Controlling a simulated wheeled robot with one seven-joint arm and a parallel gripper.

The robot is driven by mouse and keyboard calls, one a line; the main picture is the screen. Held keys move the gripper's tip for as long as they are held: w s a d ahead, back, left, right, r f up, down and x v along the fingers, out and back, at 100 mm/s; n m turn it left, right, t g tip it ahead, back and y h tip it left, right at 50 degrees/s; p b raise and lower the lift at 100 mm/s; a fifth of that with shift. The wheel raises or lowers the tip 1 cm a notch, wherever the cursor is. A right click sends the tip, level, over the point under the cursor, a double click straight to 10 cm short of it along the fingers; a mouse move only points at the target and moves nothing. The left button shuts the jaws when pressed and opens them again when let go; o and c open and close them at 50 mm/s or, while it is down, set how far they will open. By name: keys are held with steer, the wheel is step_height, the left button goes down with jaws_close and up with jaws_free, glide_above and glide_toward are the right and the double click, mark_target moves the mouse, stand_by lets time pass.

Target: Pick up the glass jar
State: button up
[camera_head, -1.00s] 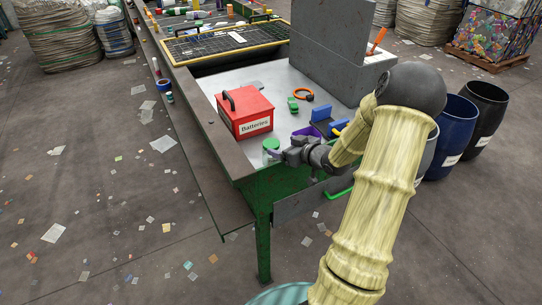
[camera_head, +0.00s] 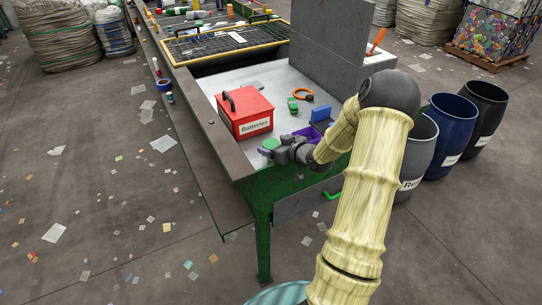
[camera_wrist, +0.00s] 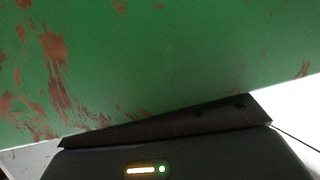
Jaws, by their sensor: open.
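The jar shows as a green round lid (camera_head: 270,143) at the near edge of the bench, right of the red box's front corner. Its body is mostly hidden behind my gripper. My gripper (camera_head: 268,153) is open, with its fingers at the jar, just below the lid in the picture. I cannot tell whether they touch the glass. In the wrist view a green surface with rust-brown patches fills most of the picture above my dark gripper body; I cannot tell which object it belongs to.
The red Batteries box (camera_head: 245,112) stands close behind the jar. A purple item (camera_head: 307,133) and a blue item (camera_head: 321,114) lie right of my gripper. A small green item (camera_head: 292,104) and an orange ring (camera_head: 303,95) lie farther back. A grey partition (camera_head: 325,60) rises behind.

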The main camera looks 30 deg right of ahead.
steer(key=shift+c, duration=0.2)
steer(key=c, duration=1.5)
step_height(320, 180, up, 10)
steer(key=shift+p, duration=0.4)
